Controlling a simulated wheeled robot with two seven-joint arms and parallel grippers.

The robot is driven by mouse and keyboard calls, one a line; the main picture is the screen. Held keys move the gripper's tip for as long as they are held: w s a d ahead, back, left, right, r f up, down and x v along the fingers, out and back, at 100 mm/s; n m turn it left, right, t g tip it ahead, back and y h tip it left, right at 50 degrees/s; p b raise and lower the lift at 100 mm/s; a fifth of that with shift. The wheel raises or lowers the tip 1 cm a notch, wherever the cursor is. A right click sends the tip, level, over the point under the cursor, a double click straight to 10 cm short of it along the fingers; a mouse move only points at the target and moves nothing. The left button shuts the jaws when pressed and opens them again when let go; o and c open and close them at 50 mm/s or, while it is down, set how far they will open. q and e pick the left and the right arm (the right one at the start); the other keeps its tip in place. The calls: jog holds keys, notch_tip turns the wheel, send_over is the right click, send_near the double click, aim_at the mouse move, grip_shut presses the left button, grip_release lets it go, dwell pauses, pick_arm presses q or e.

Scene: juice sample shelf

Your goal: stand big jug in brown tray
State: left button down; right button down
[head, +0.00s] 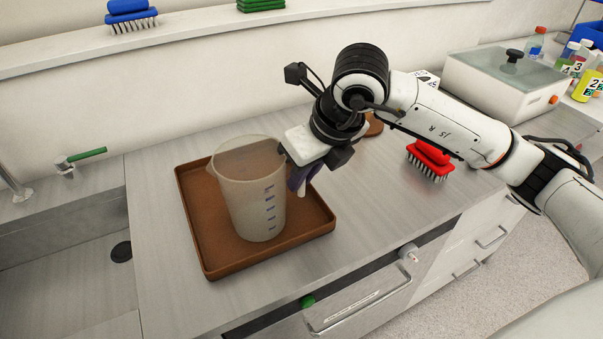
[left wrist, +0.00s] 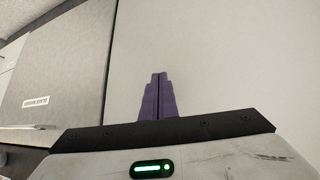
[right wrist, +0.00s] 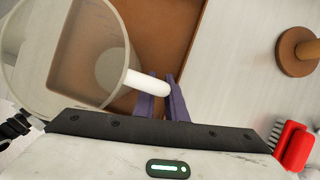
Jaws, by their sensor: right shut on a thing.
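The big jug (head: 254,195) is a translucent beaker-like vessel with blue marks. It stands upright in the brown tray (head: 213,268) on the counter, or just above its floor; I cannot tell which. My right gripper (head: 300,188) is at the jug's right side, its purple fingers shut on the white handle. In the right wrist view the fingers (right wrist: 162,100) close around the handle (right wrist: 146,84), with the jug (right wrist: 65,50) at left and the tray (right wrist: 185,45) beneath. My left gripper (left wrist: 155,95) shows only in its wrist view, its fingers together and empty.
A red brush (head: 430,160) and a brown round object (head: 374,126) stand right of the tray. A lidded box (head: 507,78) and bottles (head: 585,85) are at far right. A sink (head: 60,245) lies left.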

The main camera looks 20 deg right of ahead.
jog(key=c, duration=1.8)
grip_release()
jog(key=v, duration=1.2)
